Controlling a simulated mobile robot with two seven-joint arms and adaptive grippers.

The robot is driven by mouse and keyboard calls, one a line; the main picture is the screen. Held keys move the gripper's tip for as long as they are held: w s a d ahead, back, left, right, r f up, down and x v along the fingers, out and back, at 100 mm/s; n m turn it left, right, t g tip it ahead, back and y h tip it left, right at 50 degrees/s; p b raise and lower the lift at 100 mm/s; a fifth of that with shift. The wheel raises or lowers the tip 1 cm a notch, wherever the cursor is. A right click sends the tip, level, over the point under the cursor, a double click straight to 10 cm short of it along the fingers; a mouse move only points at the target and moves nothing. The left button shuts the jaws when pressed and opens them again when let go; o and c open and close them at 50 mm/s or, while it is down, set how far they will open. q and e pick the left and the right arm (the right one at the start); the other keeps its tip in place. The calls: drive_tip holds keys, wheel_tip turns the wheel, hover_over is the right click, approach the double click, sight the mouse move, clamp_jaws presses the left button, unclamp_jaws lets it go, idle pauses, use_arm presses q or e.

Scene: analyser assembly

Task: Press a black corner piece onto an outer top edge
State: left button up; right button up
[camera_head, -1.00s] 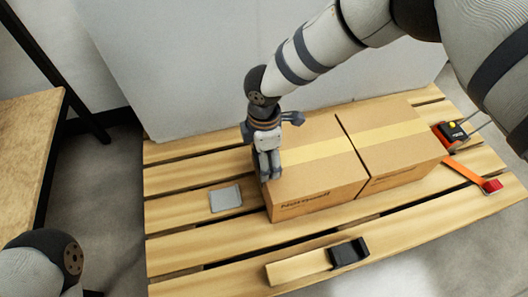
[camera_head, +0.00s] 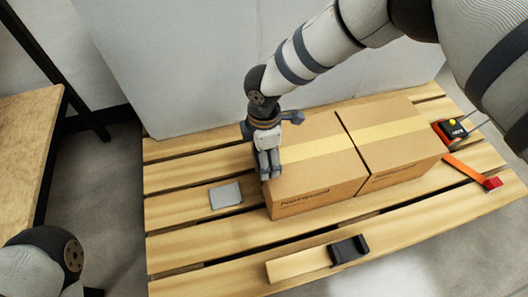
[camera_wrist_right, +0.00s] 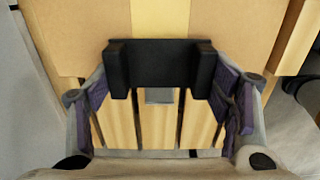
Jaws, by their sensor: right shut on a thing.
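Two brown cardboard boxes, a left one (camera_head: 305,185) and a right one (camera_head: 405,165), stand side by side on a wooden pallet, with yellow tape along their tops. My right gripper (camera_head: 269,166) points down at the outer left end of the left box. In the right wrist view, the right gripper (camera_wrist_right: 160,88) is shut on a black corner piece (camera_wrist_right: 160,62), which lies across the taped top edge. Whether it is fully seated cannot be told. Another black corner piece (camera_head: 350,250) is at the pallet's front. My left gripper is not in view.
A grey flat plate (camera_head: 225,195) lies on the pallet left of the boxes. A ratchet (camera_head: 447,131) with an orange strap (camera_head: 466,171) lies at the right end. A grey wall (camera_head: 210,70) stands behind; a wooden table (camera_head: 28,145) is at left.

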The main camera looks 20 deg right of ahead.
idle(0.3)
drive_tip(key=o, duration=1.1)
use_arm(q)
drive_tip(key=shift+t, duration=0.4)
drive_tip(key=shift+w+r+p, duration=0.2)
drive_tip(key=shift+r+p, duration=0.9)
drive_tip(key=shift+p, duration=0.1)
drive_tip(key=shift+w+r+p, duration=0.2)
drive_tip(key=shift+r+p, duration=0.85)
drive_tip(key=shift+p, duration=0.15)
use_arm(e)
drive_tip(key=shift+r, duration=3.45)
